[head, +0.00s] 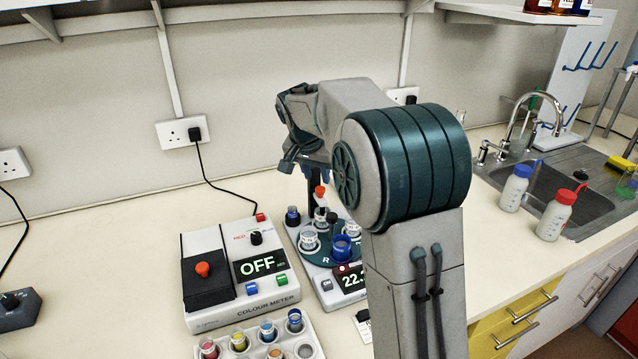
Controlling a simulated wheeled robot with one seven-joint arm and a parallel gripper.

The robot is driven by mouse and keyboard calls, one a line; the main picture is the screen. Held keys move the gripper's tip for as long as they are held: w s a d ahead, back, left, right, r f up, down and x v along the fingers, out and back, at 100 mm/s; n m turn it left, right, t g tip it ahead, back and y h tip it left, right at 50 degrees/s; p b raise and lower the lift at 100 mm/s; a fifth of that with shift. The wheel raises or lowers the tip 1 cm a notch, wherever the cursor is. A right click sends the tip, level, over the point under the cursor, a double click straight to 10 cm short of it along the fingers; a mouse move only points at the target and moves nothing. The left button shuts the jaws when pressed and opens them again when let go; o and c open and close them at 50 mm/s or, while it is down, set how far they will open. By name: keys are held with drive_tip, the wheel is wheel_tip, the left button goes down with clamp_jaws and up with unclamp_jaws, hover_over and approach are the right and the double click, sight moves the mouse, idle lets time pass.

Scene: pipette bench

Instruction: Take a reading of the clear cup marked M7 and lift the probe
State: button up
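A round turntable (322,256) on a grey-white instrument stands behind my arm and carries several cups. A clear cup (309,241) sits at its left, another clear cup (321,216) towards the back, and a blue cup (342,248) at the front. The mark M7 cannot be read on any cup. A dark upright post with a red-orange knob (320,192) stands over the turntable; the probe's tip cannot be made out. The instrument's display (352,281) shows "22." with the rest hidden by my arm. My gripper (318,174) points down just above the knob; its fingertips are mostly hidden.
A colour meter (268,308) reading OFF stands left of the turntable. A white rack (255,342) with coloured vials is in front of it.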

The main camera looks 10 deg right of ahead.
sight(320, 188)
drive_tip(key=x, duration=0.5)
drive_tip(key=shift+r, duration=0.1)
clamp_jaws()
wheel_tip(320, 188, up, 6)
drive_tip(key=p, duration=0.2)
drive_tip(key=shift+p, duration=0.4)
